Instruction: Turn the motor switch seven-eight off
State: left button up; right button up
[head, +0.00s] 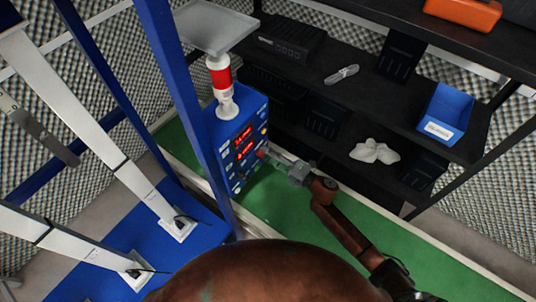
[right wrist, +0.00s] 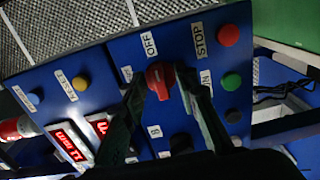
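The blue control box (head: 229,178) stands at the head view's centre, with lit red displays and several buttons on its face. In the right wrist view, a red rotary switch (right wrist: 159,77) sits below an "OFF" label (right wrist: 149,44). A partly covered label (right wrist: 154,131) is below the switch; I cannot read the number in full. My right gripper (head: 268,157) is at the box's face. In the right wrist view its two dark fingers (right wrist: 160,80) lie on either side of the red switch and appear to close on it. I cannot make out my left gripper.
A red and white signal lamp (head: 221,78) stands on the box. A red button (right wrist: 229,35) with a "STOP" label and a green button (right wrist: 231,81) are close to my right finger. A blue upright post (head: 190,110) and black shelves (head: 440,135) flank the box.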

jog(key=v, duration=1.2)
dwell(0.4)
